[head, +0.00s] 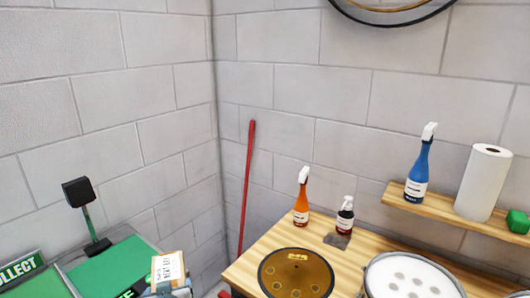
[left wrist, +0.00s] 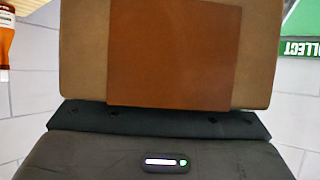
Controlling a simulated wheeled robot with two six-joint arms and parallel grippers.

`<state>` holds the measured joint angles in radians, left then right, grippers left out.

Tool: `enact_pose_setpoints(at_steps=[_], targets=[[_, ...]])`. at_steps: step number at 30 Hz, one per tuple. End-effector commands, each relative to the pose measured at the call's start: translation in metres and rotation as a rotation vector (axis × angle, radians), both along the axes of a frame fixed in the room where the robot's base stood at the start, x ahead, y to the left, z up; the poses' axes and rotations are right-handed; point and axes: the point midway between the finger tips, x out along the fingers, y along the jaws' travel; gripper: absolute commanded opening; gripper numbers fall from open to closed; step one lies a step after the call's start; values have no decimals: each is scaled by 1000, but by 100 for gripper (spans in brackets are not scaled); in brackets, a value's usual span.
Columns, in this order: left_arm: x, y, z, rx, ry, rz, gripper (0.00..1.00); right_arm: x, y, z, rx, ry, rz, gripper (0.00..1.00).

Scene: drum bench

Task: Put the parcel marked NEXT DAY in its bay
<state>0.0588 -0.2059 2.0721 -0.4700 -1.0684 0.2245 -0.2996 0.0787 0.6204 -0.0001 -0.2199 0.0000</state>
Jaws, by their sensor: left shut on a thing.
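A small tan parcel (head: 168,270) with a white label is at the bottom left of the head view, beside the green bays. Its printed words are too small to read surely. My left gripper (left wrist: 160,118) is shut on the parcel, which fills the top of the left wrist view as a brown box (left wrist: 80,55) with a red-brown patch. In the head view only a grey bit of this gripper shows below the parcel. A green bay (head: 112,266) lies left of the parcel; its front sign is partly hidden. My right gripper is out of view.
The wooden bench (head: 253,254) at right holds a drum (head: 296,273), an orange bottle (head: 301,205) and a small bottle (head: 345,214). A red pole (head: 247,180) leans in the corner.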

Motion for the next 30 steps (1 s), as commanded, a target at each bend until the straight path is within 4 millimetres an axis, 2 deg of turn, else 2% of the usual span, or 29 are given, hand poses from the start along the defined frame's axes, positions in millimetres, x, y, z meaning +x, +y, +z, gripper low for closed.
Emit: enact_pose_setpoints(at_steps=[3,14,15,23,30], targets=[[-10,-13,20,0,-8,-114,27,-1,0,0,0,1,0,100],[-34,-40,59,4,-6,-350,27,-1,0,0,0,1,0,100],[-34,-41,49,5,-3,-350,27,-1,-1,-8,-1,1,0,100],[-33,-40,22,3,-2,-346,27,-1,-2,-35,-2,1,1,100],[-33,-40,-21,3,-2,-345,27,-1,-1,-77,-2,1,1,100]])
